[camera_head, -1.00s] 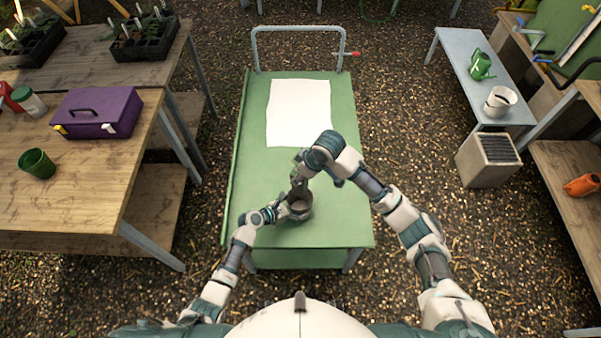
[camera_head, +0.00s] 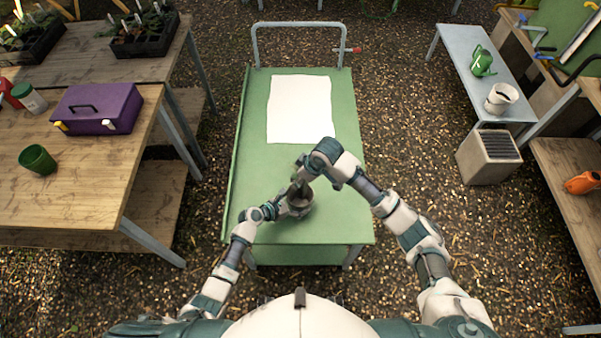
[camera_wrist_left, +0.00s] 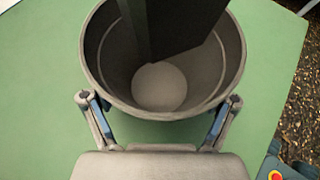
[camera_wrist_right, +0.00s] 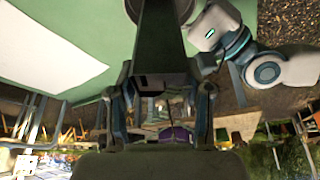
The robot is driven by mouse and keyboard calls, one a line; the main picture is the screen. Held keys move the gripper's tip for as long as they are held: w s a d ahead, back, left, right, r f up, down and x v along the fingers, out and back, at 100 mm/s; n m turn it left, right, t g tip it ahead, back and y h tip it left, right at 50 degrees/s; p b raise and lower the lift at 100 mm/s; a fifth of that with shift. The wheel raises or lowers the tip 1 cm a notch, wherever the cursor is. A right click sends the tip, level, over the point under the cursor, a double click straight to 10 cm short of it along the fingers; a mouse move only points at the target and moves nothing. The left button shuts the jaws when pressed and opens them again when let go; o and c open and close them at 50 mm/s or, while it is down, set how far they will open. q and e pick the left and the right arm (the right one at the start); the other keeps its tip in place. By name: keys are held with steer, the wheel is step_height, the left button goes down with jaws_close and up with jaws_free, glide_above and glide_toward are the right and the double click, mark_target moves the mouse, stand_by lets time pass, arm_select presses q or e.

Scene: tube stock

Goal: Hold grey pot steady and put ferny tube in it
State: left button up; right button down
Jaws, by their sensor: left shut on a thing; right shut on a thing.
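The grey pot (camera_head: 298,208) stands upright near the front of the green cart top. My left gripper (camera_head: 283,211) is shut on its near side; in the left wrist view its fingers sit at the rim of the pot (camera_wrist_left: 160,108), which looks empty at the bottom. My right gripper (camera_head: 301,183) is above the pot, shut on the dark grey-green tube (camera_wrist_left: 170,30). The tube's lower end overlaps the pot's mouth; I cannot tell how deep it reaches. In the right wrist view the tube (camera_wrist_right: 160,40) runs up from between the fingers. No fern leaves show clearly.
A white sheet (camera_head: 300,108) lies on the cart (camera_head: 245,160) behind the pot; the cart top around is clear. A wooden bench at left holds a purple toolbox (camera_head: 97,107) and a green pot (camera_head: 37,160). A grey bench (camera_head: 465,55) stands at right.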

mark_target(300, 191)
steer(key=shift+f, duration=4.45)
steer(key=shift+c, duration=2)
jaws_free()
steer(key=shift+f, duration=0.2)
steer(key=v, duration=1.2)
arm_select(q)
steer(key=o, duration=0.7)
steer(key=shift+c, duration=0.2)
